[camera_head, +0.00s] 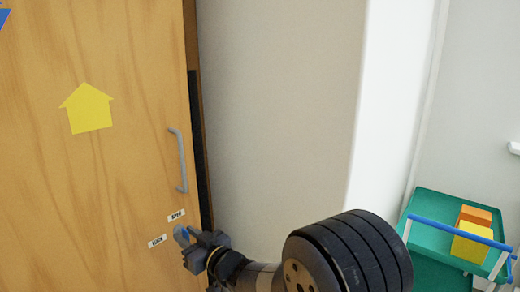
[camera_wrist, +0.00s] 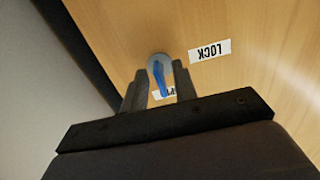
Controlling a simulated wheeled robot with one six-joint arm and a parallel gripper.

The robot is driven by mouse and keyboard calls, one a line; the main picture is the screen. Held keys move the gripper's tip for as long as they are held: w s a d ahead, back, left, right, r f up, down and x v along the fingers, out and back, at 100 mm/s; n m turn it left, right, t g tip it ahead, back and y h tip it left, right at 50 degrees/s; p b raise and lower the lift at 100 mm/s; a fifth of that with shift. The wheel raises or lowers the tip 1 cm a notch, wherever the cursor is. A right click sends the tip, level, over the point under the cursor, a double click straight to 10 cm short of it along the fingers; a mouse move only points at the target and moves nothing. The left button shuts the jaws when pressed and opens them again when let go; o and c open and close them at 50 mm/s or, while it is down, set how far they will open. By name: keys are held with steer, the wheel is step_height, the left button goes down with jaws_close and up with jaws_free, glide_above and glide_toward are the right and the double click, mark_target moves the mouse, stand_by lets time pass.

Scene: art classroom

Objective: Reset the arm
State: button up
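My gripper (camera_head: 198,247) is at the lower right part of a wooden door (camera_head: 95,190), near its edge. In the wrist view, my gripper (camera_wrist: 159,74) has its two fingers apart, with nothing clamped between them. A round grey lock knob with a blue turn-piece (camera_wrist: 158,78) shows between and just beyond the fingertips. The knob also shows in the head view (camera_head: 181,235), partly hidden by my gripper. I cannot tell whether a finger touches it. A white "LOCK" label (camera_wrist: 210,51) is beside the knob; a second label (camera_wrist: 165,94) is partly hidden by the knob and fingers.
A grey handle (camera_head: 180,160) stands out from the door above the knob. A dark strip (camera_head: 199,140) runs beside the door's edge. A pale wall (camera_head: 280,110) is right of it. A green cart (camera_head: 432,210) with yellow and orange blocks (camera_head: 470,243) stands at the lower right.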

steer(key=v, duration=1)
steer(key=x, duration=1.1)
steer(key=shift+a, duration=0.1)
steer(key=shift+n+b, duration=0.55)
steer(key=shift+n, duration=0.35)
steer(key=n+b, duration=0.1)
steer(key=n, duration=0.1)
steer(key=shift+n, duration=0.3)
steer(key=n+b, duration=0.2)
steer(key=n, duration=0.4)
steer(key=n+b, duration=0.1)
steer(key=n, duration=0.3)
steer(key=n+b, duration=0.1)
steer(key=n, duration=0.2)
steer(key=shift+n, duration=0.3)
steer(key=shift+s+d, duration=0.35)
steer(key=shift+d, duration=0.35)
